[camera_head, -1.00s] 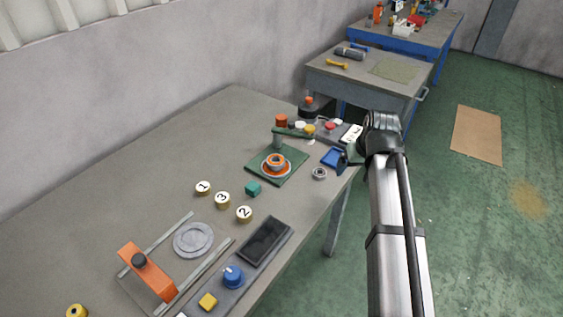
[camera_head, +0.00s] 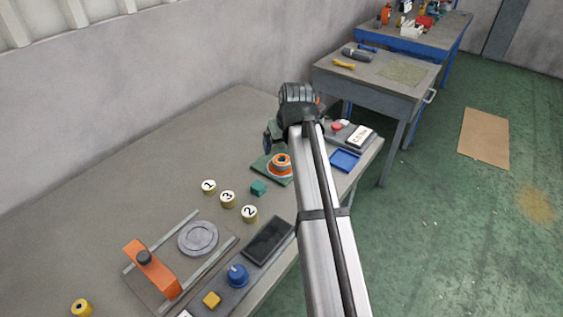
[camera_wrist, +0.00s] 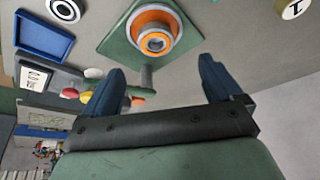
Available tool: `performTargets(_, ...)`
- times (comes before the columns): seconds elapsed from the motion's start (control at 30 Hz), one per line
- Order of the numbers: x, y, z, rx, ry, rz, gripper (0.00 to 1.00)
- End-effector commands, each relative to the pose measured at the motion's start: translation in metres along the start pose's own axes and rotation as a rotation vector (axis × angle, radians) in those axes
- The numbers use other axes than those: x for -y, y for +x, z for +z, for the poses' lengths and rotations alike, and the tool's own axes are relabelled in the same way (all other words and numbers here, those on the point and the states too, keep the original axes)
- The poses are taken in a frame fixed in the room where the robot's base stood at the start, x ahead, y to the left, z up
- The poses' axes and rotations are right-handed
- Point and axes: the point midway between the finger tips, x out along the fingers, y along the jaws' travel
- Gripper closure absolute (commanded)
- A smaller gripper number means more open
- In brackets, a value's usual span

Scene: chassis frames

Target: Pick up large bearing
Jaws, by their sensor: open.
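A thick grey ring that looks like the large bearing (camera_wrist: 64,9) lies at the top left of the wrist view, cut by the frame edge. In the head view my arm hides it. An orange ring with a metal centre (camera_wrist: 152,42) sits on a green plate (camera_wrist: 118,45); the orange ring also shows in the head view (camera_head: 281,161). My gripper (camera_wrist: 163,65) is open and empty, above the table near the green plate. In the head view it (camera_head: 268,141) is partly hidden.
A blue tray (camera_head: 345,160) lies at the table's right edge by a labelled device (camera_head: 361,138). The green plate's post and arm stand below my fingers in the wrist view. The table's left is clear.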

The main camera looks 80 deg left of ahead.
Motion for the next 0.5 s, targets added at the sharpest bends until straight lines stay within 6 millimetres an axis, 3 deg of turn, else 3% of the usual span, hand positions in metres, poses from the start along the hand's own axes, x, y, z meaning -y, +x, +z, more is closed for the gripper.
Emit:
performTargets(0.2,0.0,0.029,-0.001,0.0,0.0,0.0,0.08)
performTargets(0.5,-0.002,0.041,-0.001,-0.001,0.0,0.0,0.08)
